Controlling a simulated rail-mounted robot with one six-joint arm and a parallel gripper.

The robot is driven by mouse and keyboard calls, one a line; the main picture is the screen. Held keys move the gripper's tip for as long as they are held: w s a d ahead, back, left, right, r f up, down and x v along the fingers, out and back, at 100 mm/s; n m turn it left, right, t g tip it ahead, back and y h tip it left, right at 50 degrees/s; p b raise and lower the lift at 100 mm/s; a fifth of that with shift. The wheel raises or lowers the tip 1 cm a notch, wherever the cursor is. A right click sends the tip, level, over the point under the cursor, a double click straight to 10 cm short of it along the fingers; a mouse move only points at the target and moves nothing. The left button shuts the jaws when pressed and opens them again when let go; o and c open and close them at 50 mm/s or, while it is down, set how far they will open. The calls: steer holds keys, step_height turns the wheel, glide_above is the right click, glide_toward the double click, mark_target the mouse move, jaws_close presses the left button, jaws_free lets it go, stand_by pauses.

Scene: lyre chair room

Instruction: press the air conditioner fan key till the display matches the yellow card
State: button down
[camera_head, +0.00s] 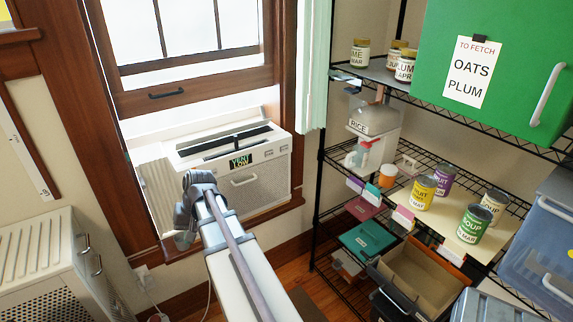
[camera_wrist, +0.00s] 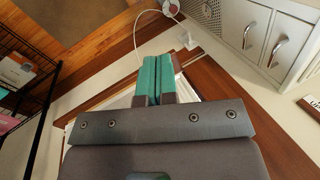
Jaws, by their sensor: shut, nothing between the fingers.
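The white air conditioner (camera_head: 240,165) sits in the window opening in the head view. Its small dark display (camera_head: 240,160) shows green letters that appear to read "VERY LOW". The fan key cannot be made out; my arm covers part of the unit's left front. A sliver of yellow (camera_head: 4,11) at the top left corner may be the yellow card; no writing on it shows. My gripper (camera_wrist: 159,60) shows in the wrist view with its two teal fingers together and empty. In the head view the fingers are hidden and my wrist is in front of the air conditioner's left side.
A white cabinet (camera_head: 45,265) with metal handles stands at the lower left. A black wire shelf (camera_head: 455,185) with cans, jars and bins stands on the right. A green box (camera_head: 525,65) with a note "TO FETCH OATS PLUM" is at the upper right. Wooden window trim surrounds the unit.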

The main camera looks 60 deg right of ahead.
mark_target(269, 154)
steer(key=w+d+f+m+t+y+b, duration=0.1)
steer(key=d+f+m+t+b, duration=0.15)
steer(key=d, duration=0.65)
steer(key=d+f+m+t+y+b, duration=0.1)
steer(key=d+f+m+t+b, duration=0.2)
steer(key=d, duration=0.5)
steer(key=w+d+f+m+t+y+b, duration=0.1)
steer(key=d+m+b, duration=0.1)
steer(key=d+b, duration=0.5)
steer(key=s+d+r+m+t, duration=0.1)
steer(key=d+m+t, duration=0.1)
steer(key=d, duration=0.5)
steer(key=s+d+r+m+t+b, duration=0.1)
steer(key=s+d+r+m+t, duration=0.1)
steer(key=d, duration=0.5)
steer(key=s+d+r+m+t+b, duration=0.1)
steer(key=d+r+m+t, duration=0.1)
steer(key=d, duration=0.5)
steer(key=shift+s+d+m+t, duration=0.15)
steer(key=shift+s+m+t, duration=0.1)
steer(key=shift+m+t, duration=0.4)
steer(key=shift+w, duration=0.1)
steer(key=shift+w+d, duration=0.55)
steer(key=shift+w, duration=0.8)
steer(key=shift+w+d, duration=0.5)
steer(key=shift+w, duration=0.8)
steer(key=shift+w+d, duration=0.55)
steer(key=shift+w, duration=0.8)
